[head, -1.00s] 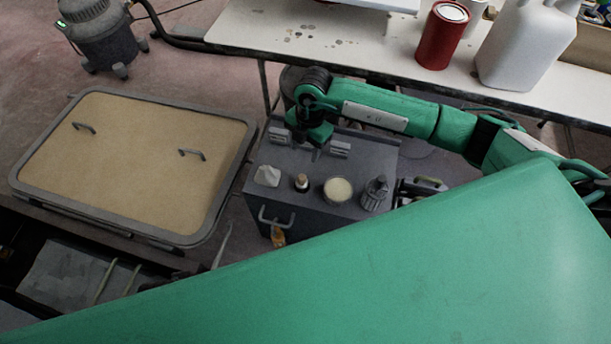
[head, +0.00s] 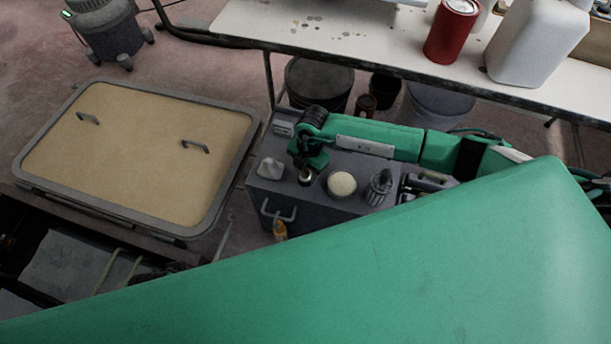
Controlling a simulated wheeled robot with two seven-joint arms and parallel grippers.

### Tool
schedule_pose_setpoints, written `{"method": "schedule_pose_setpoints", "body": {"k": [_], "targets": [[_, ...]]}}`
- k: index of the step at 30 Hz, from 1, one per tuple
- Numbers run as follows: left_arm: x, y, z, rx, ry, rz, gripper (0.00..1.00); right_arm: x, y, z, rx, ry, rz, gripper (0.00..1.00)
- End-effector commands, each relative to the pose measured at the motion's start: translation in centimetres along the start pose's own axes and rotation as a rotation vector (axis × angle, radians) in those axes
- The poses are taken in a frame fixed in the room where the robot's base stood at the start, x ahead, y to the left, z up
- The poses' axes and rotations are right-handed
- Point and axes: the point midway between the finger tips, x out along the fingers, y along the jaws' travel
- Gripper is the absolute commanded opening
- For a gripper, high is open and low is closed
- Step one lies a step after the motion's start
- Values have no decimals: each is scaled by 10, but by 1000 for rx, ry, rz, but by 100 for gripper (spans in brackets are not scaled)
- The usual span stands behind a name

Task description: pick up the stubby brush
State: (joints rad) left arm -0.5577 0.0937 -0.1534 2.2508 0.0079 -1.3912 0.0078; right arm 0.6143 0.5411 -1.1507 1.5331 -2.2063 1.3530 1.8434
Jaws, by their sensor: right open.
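A short, small upright item with a dark and pale body, which looks like the stubby brush (head: 305,178), stands on the grey cart top (head: 322,192). My right gripper (head: 306,168) is directly above and behind it, pointing down, and partly covers it. The gripper is open; its fingers are small and dark, and I cannot tell whether they touch the brush. My left gripper is not in view.
A crumpled white item (head: 270,168) is left of the brush. A pale round tin (head: 341,184) and a dark ribbed container (head: 379,187) are to its right. A bench with a red can (head: 453,32) stands behind. A tan hatch panel (head: 137,150) lies left.

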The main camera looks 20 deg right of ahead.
Motion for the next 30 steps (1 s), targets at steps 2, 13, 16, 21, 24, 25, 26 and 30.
{"method": "schedule_pose_setpoints", "body": {"k": [2, 13, 16, 21, 24, 25, 26, 30], "targets": [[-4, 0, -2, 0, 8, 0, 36, 2, 0, 0, 0, 0, 2, 49], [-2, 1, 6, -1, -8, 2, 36, 2, 0, 0, 1, 0, 1, 4], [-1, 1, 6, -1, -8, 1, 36, 1, 0, 0, 1, 0, 1, 1], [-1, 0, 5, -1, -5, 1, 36, 1, 0, 0, 1, 0, 1, 1], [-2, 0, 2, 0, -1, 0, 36, -2, 0, 0, 1, -1, 2, 1], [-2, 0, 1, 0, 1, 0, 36, -4, 1, 0, 1, -1, 2, 1], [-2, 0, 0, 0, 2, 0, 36, -6, 1, 0, 1, -1, 2, 1], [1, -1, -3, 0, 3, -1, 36, -24, 1, -3, 1, -1, 4, 1]]}}
